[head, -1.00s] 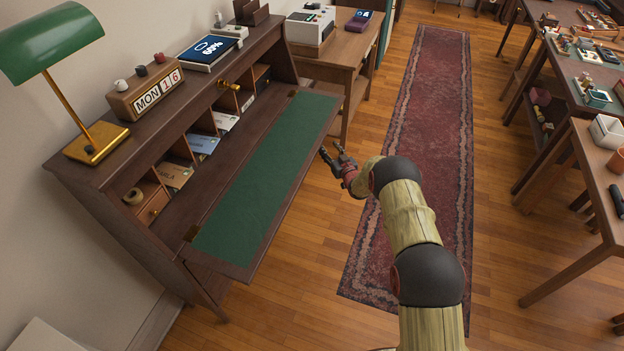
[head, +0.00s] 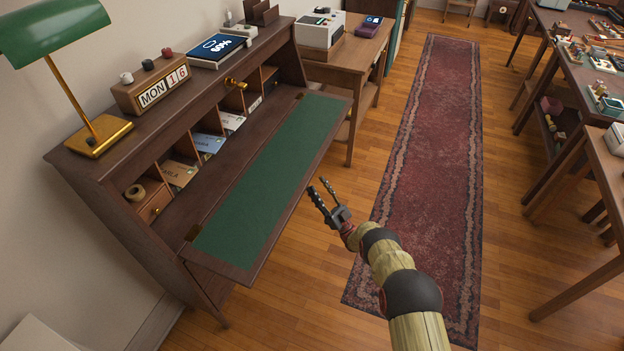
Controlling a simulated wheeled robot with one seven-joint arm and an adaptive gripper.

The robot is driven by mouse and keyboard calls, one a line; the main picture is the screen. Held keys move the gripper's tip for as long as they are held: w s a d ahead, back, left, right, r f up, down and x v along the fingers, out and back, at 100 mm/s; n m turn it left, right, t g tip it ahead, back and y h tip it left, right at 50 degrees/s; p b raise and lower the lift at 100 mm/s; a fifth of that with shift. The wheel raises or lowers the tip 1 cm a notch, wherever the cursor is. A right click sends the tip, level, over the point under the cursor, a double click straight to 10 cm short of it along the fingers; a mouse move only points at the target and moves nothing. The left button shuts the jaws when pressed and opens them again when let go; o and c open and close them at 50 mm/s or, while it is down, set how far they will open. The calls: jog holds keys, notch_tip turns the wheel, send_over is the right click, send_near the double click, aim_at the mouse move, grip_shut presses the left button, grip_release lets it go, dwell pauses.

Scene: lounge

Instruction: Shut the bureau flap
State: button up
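The dark wooden bureau (head: 115,206) stands along the wall at left. Its flap (head: 262,192), with a green writing surface, is folded down and sticks out level over the floor, showing the pigeonholes behind it.
A green lamp (head: 98,132), a calendar block (head: 152,90) and a tablet (head: 216,48) stand on top. A side table (head: 340,75) is beyond. The red runner (head: 425,150) lies clear; tables (head: 590,160) line the right.

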aim_at(312, 177)
jog(key=shift+b+x, duration=0.65)
jog(key=shift+x, duration=1.8)
jog(key=shift+c, duration=1.2)
jog(key=c, duration=0.7)
grip_shut()
